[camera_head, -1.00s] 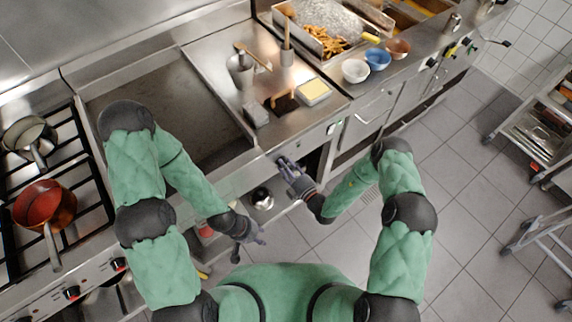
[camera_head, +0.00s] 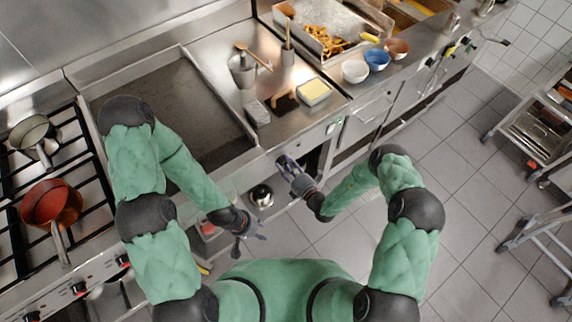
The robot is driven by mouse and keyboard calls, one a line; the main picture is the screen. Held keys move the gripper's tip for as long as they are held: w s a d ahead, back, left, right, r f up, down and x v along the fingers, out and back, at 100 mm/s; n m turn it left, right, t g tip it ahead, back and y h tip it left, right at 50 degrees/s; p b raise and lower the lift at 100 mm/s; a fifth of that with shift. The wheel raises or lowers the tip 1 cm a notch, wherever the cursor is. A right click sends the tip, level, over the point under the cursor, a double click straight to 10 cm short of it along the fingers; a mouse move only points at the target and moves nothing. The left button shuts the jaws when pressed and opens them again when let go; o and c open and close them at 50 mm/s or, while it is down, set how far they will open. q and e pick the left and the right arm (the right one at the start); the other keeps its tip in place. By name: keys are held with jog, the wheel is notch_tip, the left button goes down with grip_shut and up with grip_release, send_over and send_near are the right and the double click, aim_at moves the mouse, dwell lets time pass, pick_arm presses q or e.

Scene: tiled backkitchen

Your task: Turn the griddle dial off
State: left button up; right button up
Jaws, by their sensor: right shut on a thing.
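The griddle (camera_head: 190,85) is the wide flat steel plate at the left centre, partly behind my left arm.
A stove with a red pan (camera_head: 50,203) and a grey pot (camera_head: 33,131) stands at left. Utensil holders and a butter dish (camera_head: 314,92) sit on the counter right of the griddle.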

jog(key=n, duration=0.6)
jog(key=shift+w+d+r+p, duration=0.15)
jog(key=shift+w+d+p, duration=0.1)
jog(key=shift+p, duration=0.1)
jog(key=n, duration=0.6)
jog(key=shift+w+r, duration=0.1)
jog(key=shift+r, duration=0.15)
jog(key=o, duration=1.1)
jog(key=shift+o, duration=0.2)
jog(key=shift+a, duration=0.1)
jog(key=shift+s+f, duration=0.15)
jog(key=shift+s, duration=0.05)
jog(key=shift+s, duration=0.15)
jog(key=v, duration=1.1)
jog(key=shift+s+d, duration=0.25)
